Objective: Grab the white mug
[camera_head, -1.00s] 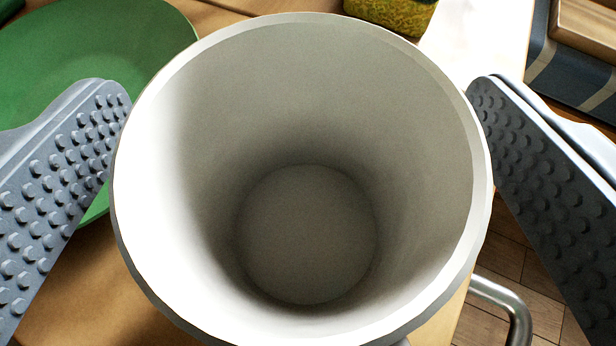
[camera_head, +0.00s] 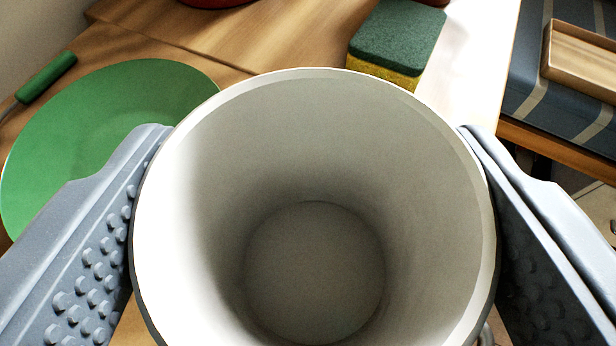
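The white mug (camera_head: 315,150) fills the middle of the view, its open mouth toward me, and I see down to its empty bottom. My gripper (camera_head: 315,135) has one grey studded finger on the left and one on the right of the mug. Both fingers press against its outer sides just below the rim, so the gripper is shut on it. The mug's outer wall and underside are mostly hidden, so any gap below it does not show.
A green plate (camera_head: 100,120) lies left on the wooden surface. A green and yellow sponge (camera_head: 398,38) sits behind the mug. A wooden tray (camera_head: 585,55) rests on a blue striped thing (camera_head: 540,85) at the right. Tiled floor shows at far right.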

